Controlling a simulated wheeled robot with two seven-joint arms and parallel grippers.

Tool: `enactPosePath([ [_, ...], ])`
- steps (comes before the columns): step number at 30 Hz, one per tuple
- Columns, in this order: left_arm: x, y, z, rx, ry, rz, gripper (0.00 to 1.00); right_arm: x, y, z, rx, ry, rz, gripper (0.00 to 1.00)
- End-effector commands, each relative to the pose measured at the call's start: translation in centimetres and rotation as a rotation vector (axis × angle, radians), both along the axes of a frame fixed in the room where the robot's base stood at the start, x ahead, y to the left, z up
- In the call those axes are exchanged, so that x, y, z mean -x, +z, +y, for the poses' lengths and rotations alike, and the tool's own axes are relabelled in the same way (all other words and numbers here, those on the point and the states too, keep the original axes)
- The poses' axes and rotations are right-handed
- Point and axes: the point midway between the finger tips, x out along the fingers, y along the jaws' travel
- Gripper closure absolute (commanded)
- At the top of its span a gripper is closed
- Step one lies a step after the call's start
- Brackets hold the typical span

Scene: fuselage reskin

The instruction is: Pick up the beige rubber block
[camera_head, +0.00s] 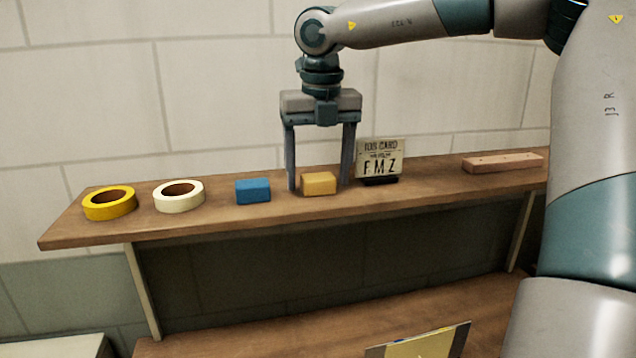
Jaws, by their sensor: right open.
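The beige rubber block (319,184) looks yellowish tan and sits on the wooden shelf (228,221), between a blue block and a small card stand. My right gripper (319,186) points straight down over the beige block. Its two fingers are open, one at the block's left and one at its right, with tips at about the block's height. A gap shows on both sides, and I cannot tell how the fingers line up in depth. My left gripper does not show.
A blue block (253,190) stands just left of the fingers. A job card (381,160) reading "FMZ" stands close at right. White tape (179,195) and yellow tape (109,203) lie farther left. A brownish bar (503,162) lies at far right. A wall rises behind.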

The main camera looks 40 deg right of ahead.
Motion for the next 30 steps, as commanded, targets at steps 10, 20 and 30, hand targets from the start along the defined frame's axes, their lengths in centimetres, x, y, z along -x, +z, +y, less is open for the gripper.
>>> enactPosePath([
  [10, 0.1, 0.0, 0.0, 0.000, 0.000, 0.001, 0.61, 0.0, 0.0, 0.0, 0.000, 0.000, 0.000, 0.62],
  [20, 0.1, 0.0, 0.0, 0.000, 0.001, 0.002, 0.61, 0.0, 0.1, 0.0, 0.000, 0.000, 0.000, 0.76],
  [30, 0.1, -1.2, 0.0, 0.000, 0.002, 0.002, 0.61, 0.0, 2.1, 0.0, 0.001, 0.000, -0.003, 0.76],
])
